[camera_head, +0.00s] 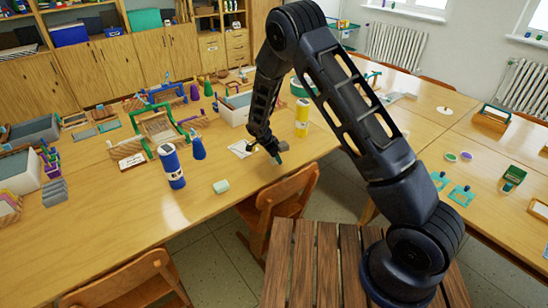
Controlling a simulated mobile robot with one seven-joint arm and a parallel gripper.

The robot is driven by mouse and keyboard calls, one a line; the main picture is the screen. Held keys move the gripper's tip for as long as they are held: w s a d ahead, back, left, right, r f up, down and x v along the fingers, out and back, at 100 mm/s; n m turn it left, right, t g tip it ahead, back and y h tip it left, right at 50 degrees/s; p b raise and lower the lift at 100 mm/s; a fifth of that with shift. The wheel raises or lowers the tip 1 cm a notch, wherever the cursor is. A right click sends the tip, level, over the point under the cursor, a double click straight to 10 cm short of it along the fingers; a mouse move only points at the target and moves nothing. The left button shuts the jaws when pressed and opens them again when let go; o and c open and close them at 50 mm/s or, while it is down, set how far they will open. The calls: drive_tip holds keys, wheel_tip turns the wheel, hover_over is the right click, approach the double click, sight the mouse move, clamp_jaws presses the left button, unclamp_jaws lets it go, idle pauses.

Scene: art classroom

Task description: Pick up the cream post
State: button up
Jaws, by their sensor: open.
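I cannot make out a cream post for certain. A small pale block (221,187), slightly greenish, lies alone near the front edge of the long wooden table (120,225). My gripper (279,154) is open, low over the table's front edge, to the right of and behind the pale block. It seems to hold nothing. The small gap between its fingers is hard to see at this size. My arm crosses the middle of the view and hides part of the table behind it.
A blue bottle (172,166) and blue cone (198,148) stand left of my gripper. A yellow bottle (302,118) stands behind it on the right. A white sheet (240,149) lies nearby. A wooden chair (278,205) stands close below. The table's front left is clear.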

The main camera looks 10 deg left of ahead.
drive_tip(key=shift+d+f, duration=0.1)
drive_tip(key=shift+f, duration=0.2)
drive_tip(key=c, duration=1.1)
drive_tip(key=shift+r, duration=0.15)
